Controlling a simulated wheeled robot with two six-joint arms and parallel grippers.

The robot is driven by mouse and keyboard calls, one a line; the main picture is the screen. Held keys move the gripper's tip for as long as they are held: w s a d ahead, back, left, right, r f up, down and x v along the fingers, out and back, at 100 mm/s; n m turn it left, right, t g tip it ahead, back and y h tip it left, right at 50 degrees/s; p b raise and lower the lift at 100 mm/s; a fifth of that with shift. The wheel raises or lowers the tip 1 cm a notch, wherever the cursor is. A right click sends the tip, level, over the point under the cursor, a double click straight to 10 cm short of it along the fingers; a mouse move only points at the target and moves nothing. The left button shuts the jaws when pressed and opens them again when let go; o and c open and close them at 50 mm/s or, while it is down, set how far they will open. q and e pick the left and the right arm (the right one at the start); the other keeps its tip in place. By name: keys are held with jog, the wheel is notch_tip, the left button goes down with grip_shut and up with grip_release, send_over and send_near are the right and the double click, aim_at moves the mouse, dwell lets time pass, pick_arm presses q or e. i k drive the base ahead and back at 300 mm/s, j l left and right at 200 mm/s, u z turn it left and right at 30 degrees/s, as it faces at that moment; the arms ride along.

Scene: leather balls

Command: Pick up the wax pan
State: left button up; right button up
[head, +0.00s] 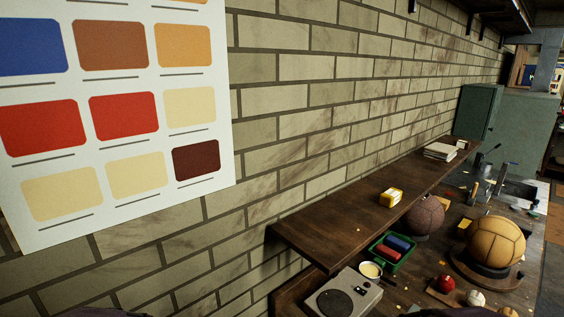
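A small round pan with pale cream contents, which looks like the wax pan (371,270), sits low in the head view. It is between a grey box with a round dark disc (342,298) and a green tray (391,252). A short dark part beside its right side may be its handle; it is too small to be sure. Neither of my grippers is in view. Only dark slivers show at the bottom edge, and I cannot tell what they are.
A tan ball (496,242) on a round stand, a brown ball (425,215) and small red (446,284) and white balls (476,298) stand to the right.

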aim_at(372, 271)
jog(key=k+l+u, duration=0.5)
jog(key=l, duration=0.25)
jog(key=k+l+u, duration=0.35)
jog(key=l, duration=0.2)
jog(key=k+l+u, duration=0.45)
jog(key=l, duration=0.15)
jog(key=k+l+u, duration=0.1)
jog(key=l, duration=0.2)
jog(key=k+l+u, duration=0.15)
jog(key=l, duration=0.15)
